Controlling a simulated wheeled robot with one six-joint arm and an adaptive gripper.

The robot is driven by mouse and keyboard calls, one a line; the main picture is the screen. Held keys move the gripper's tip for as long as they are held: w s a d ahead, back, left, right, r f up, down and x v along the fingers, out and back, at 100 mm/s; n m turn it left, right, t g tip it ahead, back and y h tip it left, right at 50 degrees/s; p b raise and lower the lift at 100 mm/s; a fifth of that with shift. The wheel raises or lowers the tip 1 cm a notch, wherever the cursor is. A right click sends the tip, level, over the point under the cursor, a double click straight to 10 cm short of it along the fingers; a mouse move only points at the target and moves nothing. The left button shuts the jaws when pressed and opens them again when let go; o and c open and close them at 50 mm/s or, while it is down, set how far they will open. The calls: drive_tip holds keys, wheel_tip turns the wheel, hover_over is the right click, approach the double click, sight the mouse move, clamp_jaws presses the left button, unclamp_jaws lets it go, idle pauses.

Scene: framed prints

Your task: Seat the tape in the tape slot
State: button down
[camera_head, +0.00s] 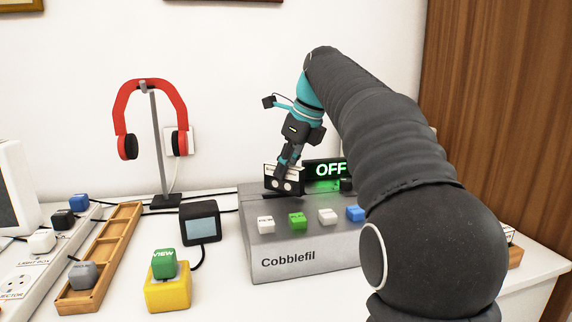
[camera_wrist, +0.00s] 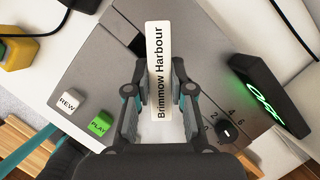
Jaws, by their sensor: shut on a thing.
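My gripper (camera_head: 284,168) is shut on the tape (camera_head: 287,185), a dark cassette with a white label and two round hubs. In the wrist view the fingers (camera_wrist: 163,85) grip the tape (camera_wrist: 159,60) on both sides; its white edge reads "Brimmow Harbour". The tape is over the top of the grey Cobblefil player (camera_head: 303,242). A dark opening, probably the tape slot (camera_wrist: 137,45), shows beside the tape in the wrist view, partly hidden by tape and finger. I cannot tell whether the tape touches the player or enters the slot.
The player has a lit "OFF" display (camera_head: 328,171), a dark knob (camera_wrist: 228,131) and several coloured keys, including green PLAY (camera_wrist: 99,123). A small screen (camera_head: 200,222), a yellow block with a green VIEW key (camera_head: 163,265), a wooden tray (camera_head: 128,215) and a headphone stand (camera_head: 157,140) stand left.

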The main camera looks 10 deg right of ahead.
drive_tip(key=shift+f, duration=0.15)
drive_tip(key=c, duration=1)
unclamp_jaws()
drive_tip(key=p+v, duration=0.3)
drive_tip(key=v, duration=0.8)
drive_tip(key=shift+w+a+p, duration=0.1)
drive_tip(key=shift+w+p, duration=0.1)
drive_tip(key=shift+p, duration=0.1)
drive_tip(key=shift+v, duration=1.15)
drive_tip(key=shift+s, duration=0.1)
